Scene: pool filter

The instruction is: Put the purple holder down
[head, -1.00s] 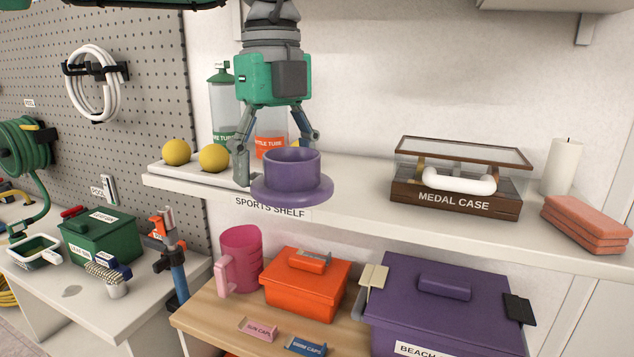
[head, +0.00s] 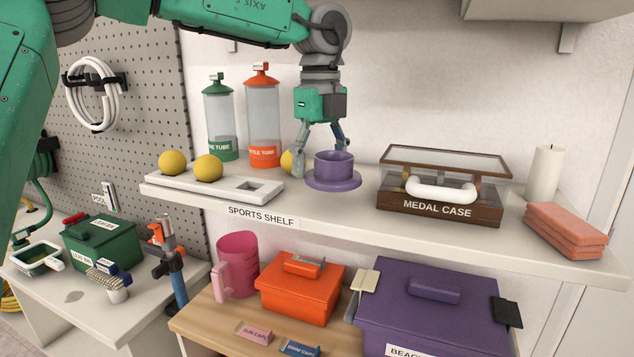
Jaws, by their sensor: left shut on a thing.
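The purple holder (head: 333,172) is a short cup on a wide round base and stands upright at the sports shelf (head: 330,212), between a white tray and the medal case. My left gripper (head: 322,152) points down from above and is shut on the holder's left and back side. The holder's base is over the shelf top, back from its front edge. I cannot tell if the base touches the shelf or hangs slightly above it. My right gripper is out of view.
The white tray (head: 262,188) with yellow balls (head: 208,168) lies left of the holder. A green tube (head: 219,120) and an orange tube (head: 262,115) stand behind. The medal case (head: 440,205) is close on the right. Bare shelf shows in front of the holder.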

